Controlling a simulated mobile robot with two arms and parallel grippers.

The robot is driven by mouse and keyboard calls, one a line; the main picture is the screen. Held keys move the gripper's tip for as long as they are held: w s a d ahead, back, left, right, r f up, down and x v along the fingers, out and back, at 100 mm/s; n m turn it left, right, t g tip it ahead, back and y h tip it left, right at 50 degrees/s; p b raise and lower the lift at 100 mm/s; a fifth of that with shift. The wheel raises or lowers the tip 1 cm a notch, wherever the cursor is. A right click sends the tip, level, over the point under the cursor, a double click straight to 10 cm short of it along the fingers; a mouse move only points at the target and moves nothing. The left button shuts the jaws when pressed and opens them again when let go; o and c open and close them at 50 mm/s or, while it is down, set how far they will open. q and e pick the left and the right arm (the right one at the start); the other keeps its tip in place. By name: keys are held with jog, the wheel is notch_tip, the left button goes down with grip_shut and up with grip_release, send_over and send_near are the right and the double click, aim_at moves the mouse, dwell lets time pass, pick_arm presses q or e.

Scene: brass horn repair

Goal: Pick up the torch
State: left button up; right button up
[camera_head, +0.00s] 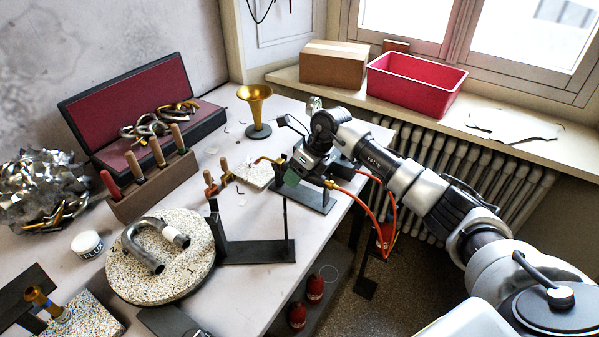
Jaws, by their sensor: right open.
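The torch (267,160) shows in part as a thin brass tube at the left of my right gripper. An orange hose runs from behind the gripper and loops down past the table's right edge. My right gripper (291,176) is open above a black stand (318,205) at that edge, close to the torch. The gripper and wrist hide much of the torch's body, so I cannot tell whether the fingers are around it or beside it. My left gripper is not in view.
A brass bell (257,108) stands behind the gripper. A speckled round slab (160,262) carries a bent tube (143,249). A tool block (152,188), an open case (125,97) and a second black stand (258,251) crowd the table. A red bin (415,86) sits on the sill.

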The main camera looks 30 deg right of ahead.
jog(key=shift+f, duration=0.2)
dwell(0.3)
jog(key=c, duration=1)
jog(key=shift+r, duration=0.15)
